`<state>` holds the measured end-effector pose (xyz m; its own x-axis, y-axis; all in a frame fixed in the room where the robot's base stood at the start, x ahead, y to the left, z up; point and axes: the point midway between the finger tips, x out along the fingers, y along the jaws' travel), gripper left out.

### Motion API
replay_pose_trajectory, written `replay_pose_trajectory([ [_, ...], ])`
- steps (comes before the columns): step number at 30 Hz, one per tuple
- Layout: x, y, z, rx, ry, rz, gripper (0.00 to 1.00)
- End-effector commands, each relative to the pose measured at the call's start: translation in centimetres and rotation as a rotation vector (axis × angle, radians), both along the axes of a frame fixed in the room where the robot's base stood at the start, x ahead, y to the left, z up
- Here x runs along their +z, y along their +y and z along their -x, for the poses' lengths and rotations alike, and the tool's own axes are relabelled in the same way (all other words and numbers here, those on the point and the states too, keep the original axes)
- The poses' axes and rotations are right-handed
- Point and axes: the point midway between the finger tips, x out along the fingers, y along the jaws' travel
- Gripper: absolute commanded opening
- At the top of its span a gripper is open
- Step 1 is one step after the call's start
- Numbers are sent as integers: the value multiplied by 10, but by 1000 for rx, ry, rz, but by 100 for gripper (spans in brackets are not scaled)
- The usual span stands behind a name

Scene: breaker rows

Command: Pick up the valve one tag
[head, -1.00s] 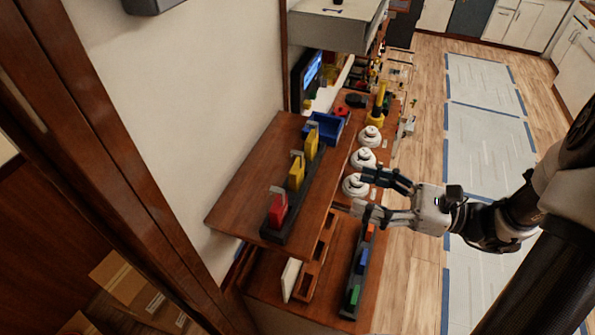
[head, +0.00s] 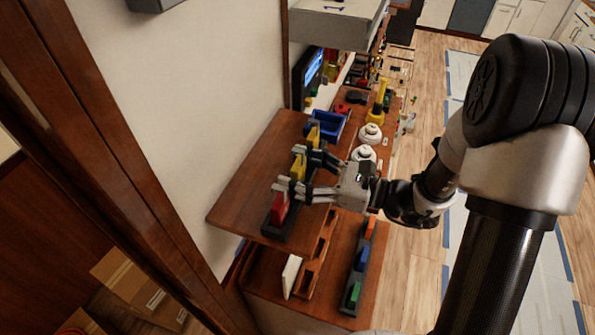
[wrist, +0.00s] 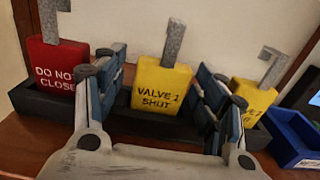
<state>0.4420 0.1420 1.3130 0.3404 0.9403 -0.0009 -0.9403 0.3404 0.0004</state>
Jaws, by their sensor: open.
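The valve one tag (wrist: 160,90) is a yellow block marked "VALVE 1 SHUT" with a grey metal hook on top. It stands upright in a black rack (wrist: 120,122), in the middle of the row. In the head view the yellow tag (head: 297,168) is partly hidden by my fingers. My gripper (head: 292,170) is open, with one finger on each side of this tag. In the wrist view the fingers of my gripper (wrist: 160,75) flank it, and I cannot tell whether either touches it.
A red "DO NOT CLOSE" tag (wrist: 57,68) stands left of it and another yellow tag (wrist: 252,97) right, each close to a finger. A blue bin (head: 328,124) sits beyond the rack.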

Motion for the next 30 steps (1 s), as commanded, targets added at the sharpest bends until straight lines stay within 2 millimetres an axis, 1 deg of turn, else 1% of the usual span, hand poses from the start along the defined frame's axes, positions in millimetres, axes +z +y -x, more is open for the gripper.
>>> replay_pose_trajectory([
  [2,0,3,-1,-1,0,0,65],
  [8,0,3,-1,-1,0,0,64],
  [27,0,2,-1,-1,-1,0,22],
  [30,0,2,-1,-1,-1,0,17],
])
